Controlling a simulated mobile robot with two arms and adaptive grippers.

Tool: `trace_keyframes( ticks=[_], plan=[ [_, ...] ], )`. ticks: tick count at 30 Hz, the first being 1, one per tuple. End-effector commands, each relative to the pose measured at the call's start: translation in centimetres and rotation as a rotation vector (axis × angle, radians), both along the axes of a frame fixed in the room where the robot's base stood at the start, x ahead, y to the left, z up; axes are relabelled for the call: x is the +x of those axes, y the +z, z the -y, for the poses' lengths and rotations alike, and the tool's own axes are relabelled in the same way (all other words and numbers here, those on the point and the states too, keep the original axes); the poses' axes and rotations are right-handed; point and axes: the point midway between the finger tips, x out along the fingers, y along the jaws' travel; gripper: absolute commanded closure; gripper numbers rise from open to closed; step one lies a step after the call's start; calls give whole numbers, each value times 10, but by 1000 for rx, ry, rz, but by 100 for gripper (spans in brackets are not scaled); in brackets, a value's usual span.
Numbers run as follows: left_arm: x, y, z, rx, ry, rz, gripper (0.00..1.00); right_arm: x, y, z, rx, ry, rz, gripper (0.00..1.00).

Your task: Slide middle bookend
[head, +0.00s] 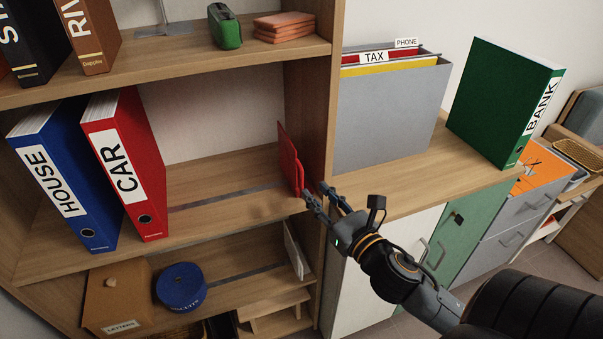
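The red middle bookend (290,163) stands upright on the middle shelf (225,187), close to the right side panel. A dark slot runs along the shelf between it and the binders. My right gripper (314,190) is at the front edge of the bookcase, beside the bookend's lower front edge. Its two fingers are spread apart. The left finger is next to the bookend; whether it touches cannot be told. My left gripper is not in view.
A blue HOUSE binder (65,180) and a red CAR binder (127,165) stand at the left of the middle shelf. Shelf room between CAR and the bookend is clear. The bookcase side panel (335,90) stands close to my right gripper.

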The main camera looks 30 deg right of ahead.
Motion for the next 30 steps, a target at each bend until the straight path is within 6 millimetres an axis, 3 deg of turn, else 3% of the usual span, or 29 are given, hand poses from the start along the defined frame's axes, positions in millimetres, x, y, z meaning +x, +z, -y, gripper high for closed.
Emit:
trace_keyframes(
  ticks=[6,12,26,30],
  plan=[
    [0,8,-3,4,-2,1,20,38,2,2,2,-2,1,70],
    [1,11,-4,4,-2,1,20,63,1,3,1,-2,0,70],
    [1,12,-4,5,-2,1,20,74,-1,3,2,-1,-2,70],
    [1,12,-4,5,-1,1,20,74,-1,3,2,-1,-2,95]
  ],
)
